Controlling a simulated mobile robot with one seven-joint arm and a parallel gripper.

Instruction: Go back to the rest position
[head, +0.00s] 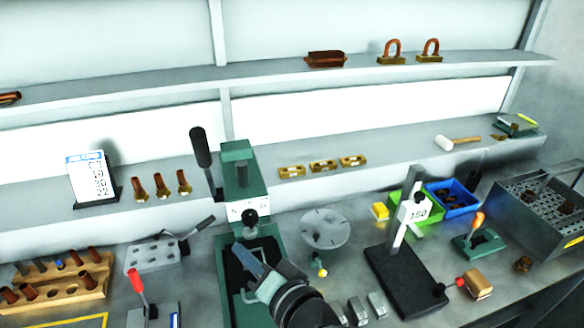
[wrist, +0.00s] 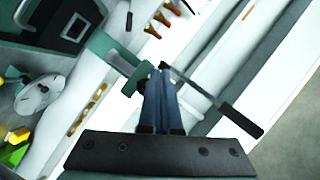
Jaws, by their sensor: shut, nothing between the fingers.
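My gripper (head: 250,266) is in the lower middle of the head view, in front of the green press (head: 243,205) and over its dark bed. Its blue-grey fingers are together with nothing between them. In the wrist view my gripper (wrist: 160,78) points at the green press frame (wrist: 122,62), and a black lever handle (wrist: 240,120) crosses to the right of the fingers. I cannot tell whether the fingers touch the press.
The press's black lever (head: 201,148) stands up at its left. A round grey plate (head: 325,229) and a black stand marked 150 (head: 405,280) are to the right. A wooden rack (head: 60,285) is at left. A shelf (head: 270,72) runs across the back.

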